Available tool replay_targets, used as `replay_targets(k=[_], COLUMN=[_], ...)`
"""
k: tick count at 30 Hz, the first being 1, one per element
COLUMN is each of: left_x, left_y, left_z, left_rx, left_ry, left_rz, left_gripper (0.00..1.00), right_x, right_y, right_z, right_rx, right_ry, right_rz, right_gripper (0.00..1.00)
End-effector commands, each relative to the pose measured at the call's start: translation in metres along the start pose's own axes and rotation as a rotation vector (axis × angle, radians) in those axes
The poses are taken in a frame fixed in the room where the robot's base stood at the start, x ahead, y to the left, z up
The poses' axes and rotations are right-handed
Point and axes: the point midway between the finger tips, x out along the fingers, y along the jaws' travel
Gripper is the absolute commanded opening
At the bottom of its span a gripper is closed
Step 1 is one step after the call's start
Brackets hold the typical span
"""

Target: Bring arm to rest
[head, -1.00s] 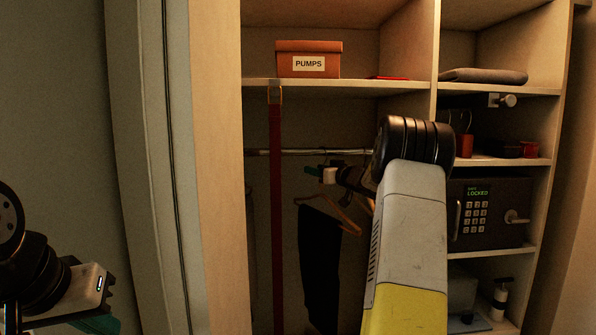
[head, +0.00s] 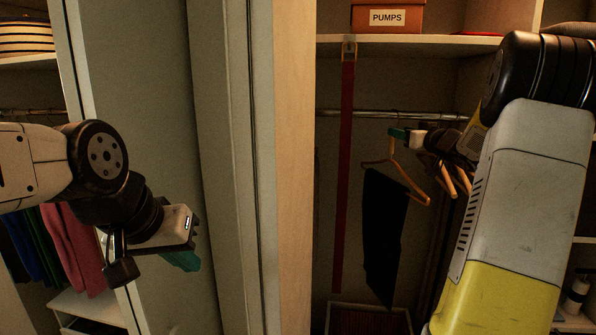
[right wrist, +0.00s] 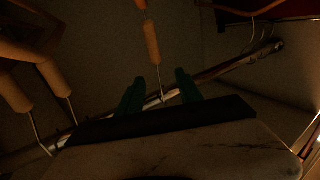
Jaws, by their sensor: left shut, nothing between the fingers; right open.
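My right gripper (head: 398,133) reaches into the closet just below the hanging rail (head: 345,112). In the right wrist view its two green fingers (right wrist: 158,91) stand apart with nothing held between them. The rail (right wrist: 215,72) and a wooden hanger (right wrist: 152,42) show beyond the fingers. My left gripper (head: 182,260) hangs low in front of the grey panel at left. Its teal fingers are together and empty, partly hidden behind the wrist.
A hanger with black trousers (head: 384,235) hangs close beside my right gripper, with other hangers (head: 455,178) to its right. A red belt (head: 346,180) hangs left of it. A PUMPS box (head: 387,18) sits on the shelf (head: 430,41). Clothes (head: 75,245) hang at far left.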

Motion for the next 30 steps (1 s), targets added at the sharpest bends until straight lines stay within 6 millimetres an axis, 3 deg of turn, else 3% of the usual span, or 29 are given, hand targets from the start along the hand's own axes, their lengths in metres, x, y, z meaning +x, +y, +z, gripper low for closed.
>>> replay_targets(k=[1, 3, 8, 11, 15, 24, 30], left_x=[0.0, 0.0, 0.0, 0.0, 0.0, 0.0, 0.0], left_y=[0.0, 0.0, 0.0, 0.0, 0.0, 0.0, 0.0], left_z=[0.0, 0.0, 0.0, 0.0, 0.0, 0.0, 0.0], left_rx=[0.0, 0.0, 0.0, 0.0, 0.0, 0.0, 0.0], left_ry=[0.0, 0.0, 0.0, 0.0, 0.0, 0.0, 0.0], left_rz=[0.0, 0.0, 0.0, 0.0, 0.0, 0.0, 0.0], left_gripper=[0.0, 0.0, 0.0, 0.0, 0.0, 0.0, 0.0], right_x=[-0.004, -0.014, -0.057, -0.094, -0.155, -0.278, -0.326], right_y=[-0.011, -0.022, -0.06, -0.092, -0.15, -0.269, -0.313], right_z=[-0.016, -0.029, -0.036, -0.022, 0.015, 0.096, 0.123], right_rx=[-0.008, -0.011, 0.02, 0.056, 0.114, 0.193, 0.207], right_ry=[-0.001, -0.026, -0.149, -0.267, -0.463, -0.833, -0.96], right_rz=[0.042, 0.123, 0.283, 0.337, 0.337, 0.147, 0.029], right_gripper=[0.43, 0.43, 0.43, 0.43, 0.43, 0.43, 0.43])
